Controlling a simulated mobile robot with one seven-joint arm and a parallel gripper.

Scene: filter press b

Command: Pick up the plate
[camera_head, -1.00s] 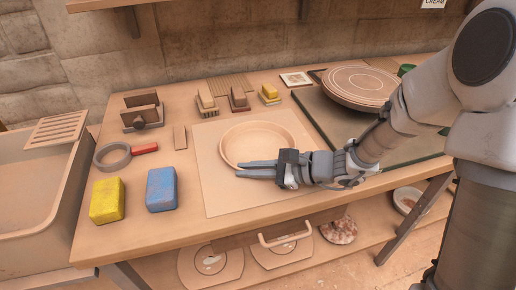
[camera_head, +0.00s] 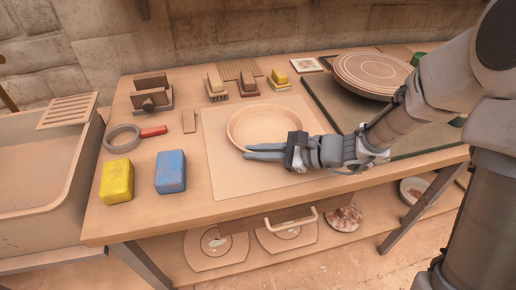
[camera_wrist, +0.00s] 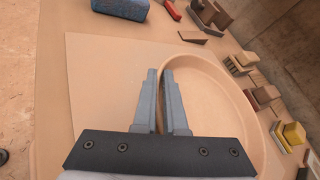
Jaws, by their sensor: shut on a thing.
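The plate (camera_head: 262,117) is a round, shallow, tan dish with a raised rim. It rests on a pale square board (camera_head: 222,165) on the workbench. My gripper (camera_head: 256,151) reaches in from the right at the plate's near rim. In the wrist view the plate (camera_wrist: 210,90) lies to the right, and my gripper (camera_wrist: 167,95) has its two grey fingers close together with the rim between them. It is shut on the rim. Whether the plate is lifted at all I cannot tell.
A yellow block (camera_head: 117,181) and a blue block (camera_head: 170,172) lie at the left, near a ring with a red handle (camera_head: 122,138). Several stamps and brushes stand behind the board. A round turntable (camera_head: 370,75) is at the back right. A sink (camera_head: 40,160) adjoins the left.

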